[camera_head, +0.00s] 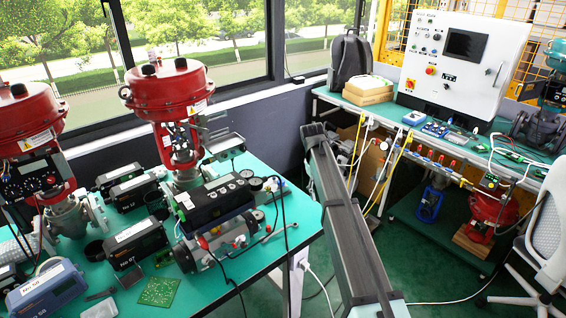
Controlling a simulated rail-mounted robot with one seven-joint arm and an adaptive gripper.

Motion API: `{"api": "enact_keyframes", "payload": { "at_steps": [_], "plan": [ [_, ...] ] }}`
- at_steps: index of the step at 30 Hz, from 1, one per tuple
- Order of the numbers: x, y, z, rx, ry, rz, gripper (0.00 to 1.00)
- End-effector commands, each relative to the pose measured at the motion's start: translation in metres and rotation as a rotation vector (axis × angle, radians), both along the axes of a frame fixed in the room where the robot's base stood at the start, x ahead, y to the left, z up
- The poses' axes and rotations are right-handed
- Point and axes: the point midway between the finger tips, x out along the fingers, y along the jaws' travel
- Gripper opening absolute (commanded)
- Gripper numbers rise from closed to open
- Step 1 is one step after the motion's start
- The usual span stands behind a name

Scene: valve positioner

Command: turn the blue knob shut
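I cannot pick out the blue knob with certainty. A small blue part (281,185) shows beside the gauges at the right end of the black positioner (215,198) on the left table, but it is too small to tell what it is. The positioner stands in front of a red-topped valve actuator (168,92). On the right, a pipe under the bench edge carries several small red handles (422,151); no blue knob is clear there. My gripper is not in view.
The green left table (268,262) holds another red actuator (30,115), a box marked No 07 (137,250), a blue box (45,288) and a circuit board (159,291). Cables hang at its right edge. A white control panel (455,62) and white chair (543,240) are at right.

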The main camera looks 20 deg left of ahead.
Motion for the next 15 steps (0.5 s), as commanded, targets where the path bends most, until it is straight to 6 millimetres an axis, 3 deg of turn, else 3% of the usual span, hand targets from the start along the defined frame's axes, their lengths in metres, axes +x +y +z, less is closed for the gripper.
{"api": "enact_keyframes", "payload": {
  "at_steps": [1, 3, 6, 10, 15],
  "plan": [
    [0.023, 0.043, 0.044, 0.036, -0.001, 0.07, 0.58],
    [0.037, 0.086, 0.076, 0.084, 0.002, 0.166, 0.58],
    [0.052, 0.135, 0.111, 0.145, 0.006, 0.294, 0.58],
    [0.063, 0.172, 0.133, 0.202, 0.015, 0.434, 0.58],
    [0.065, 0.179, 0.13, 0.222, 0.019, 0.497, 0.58]
  ]
}}
